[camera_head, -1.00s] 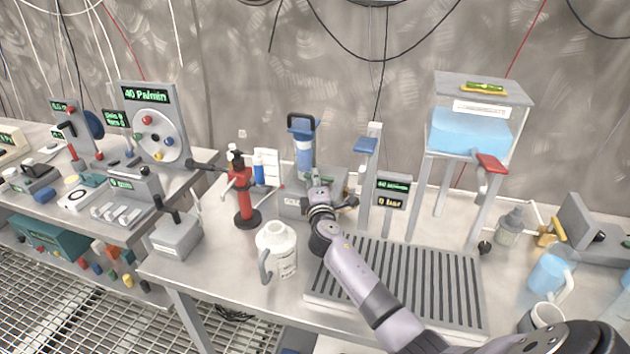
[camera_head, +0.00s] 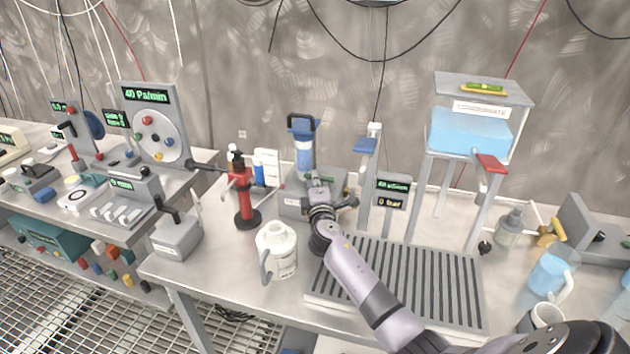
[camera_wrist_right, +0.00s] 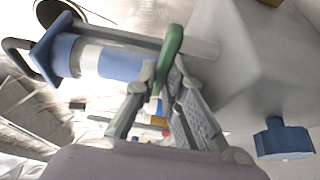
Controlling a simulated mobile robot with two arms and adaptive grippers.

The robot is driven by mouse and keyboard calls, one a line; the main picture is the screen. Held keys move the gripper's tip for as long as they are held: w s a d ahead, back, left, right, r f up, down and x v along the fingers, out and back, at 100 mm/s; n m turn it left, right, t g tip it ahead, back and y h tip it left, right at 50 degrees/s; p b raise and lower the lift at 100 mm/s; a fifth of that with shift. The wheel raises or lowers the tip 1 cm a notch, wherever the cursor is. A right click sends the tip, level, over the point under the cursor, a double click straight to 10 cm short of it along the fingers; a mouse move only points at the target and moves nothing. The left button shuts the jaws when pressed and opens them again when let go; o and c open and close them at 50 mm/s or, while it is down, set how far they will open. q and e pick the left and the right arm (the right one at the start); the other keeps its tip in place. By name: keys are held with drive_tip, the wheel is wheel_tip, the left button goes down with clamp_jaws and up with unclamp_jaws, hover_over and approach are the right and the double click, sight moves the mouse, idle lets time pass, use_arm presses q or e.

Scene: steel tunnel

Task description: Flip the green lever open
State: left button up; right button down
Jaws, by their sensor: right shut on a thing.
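The green lever (camera_wrist_right: 170,58) shows in the right wrist view as a short, rounded green handle beside the grey box (camera_wrist_right: 240,60). My right gripper (camera_wrist_right: 164,80) is shut on it, with a fingertip on either side of its lower part. In the head view my right gripper (camera_head: 318,186) is at the front of the grey box with the blue-and-white cylinder (camera_head: 304,150) on it. The lever is hidden behind my gripper there. My left gripper is not in view.
A white jug (camera_head: 278,252) stands left of my right forearm. A red pump stand (camera_head: 243,198) is farther left. A slotted grey tray (camera_head: 440,285) lies under my arm.

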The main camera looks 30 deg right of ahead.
drive_tip(key=shift+s+n+t+y+p, duration=0.25)
drive_tip(key=shift+n+y+p, duration=0.15)
drive_tip(key=shift+y, duration=0.2)
drive_tip(key=shift+s+n+t+y+p, duration=0.1)
drive_tip(key=shift+n+t+y+p, duration=0.15)
drive_tip(key=shift+n+y, duration=0.25)
drive_tip(key=shift+s+a+n+t+y, duration=0.15)
drive_tip(key=shift+n+y, duration=0.15)
drive_tip(key=shift+y, duration=0.25)
drive_tip(key=shift+s+a+n+t+y, duration=0.15)
drive_tip(key=shift+n+y, duration=0.15)
drive_tip(key=shift+y, duration=0.25)
drive_tip(key=shift+w+f, duration=0.1)
drive_tip(key=c, duration=2)
unclamp_jaws()
drive_tip(key=shift+o, duration=0.2)
drive_tip(key=v, duration=1.2)
